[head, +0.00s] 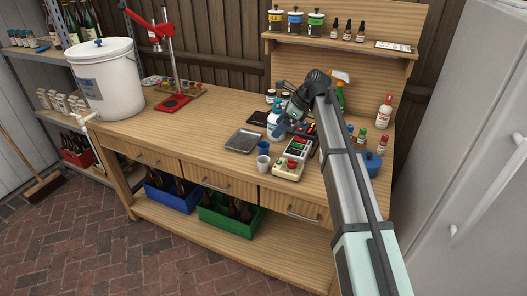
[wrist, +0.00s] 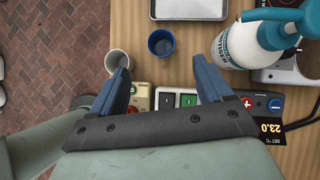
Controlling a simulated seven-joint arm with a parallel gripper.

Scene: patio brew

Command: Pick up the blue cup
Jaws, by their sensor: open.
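The blue cup (head: 263,147) stands upright on the wooden workbench, just behind a white cup (head: 263,163). In the wrist view the blue cup (wrist: 161,43) shows its open top and looks empty, ahead of and between my fingers. The white cup (wrist: 118,62) is to its left there, close to the left fingertip. My gripper (wrist: 160,68) is open with nothing between its blue fingers. In the head view my gripper (head: 280,129) is above the bench, a little right of and behind the blue cup. The fingers appear apart from the cup.
A metal tray (head: 244,140) lies left of the blue cup. A white spray bottle (wrist: 258,42) with a blue top stands close on the right. A control box with buttons (head: 290,161) sits beside the cups.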

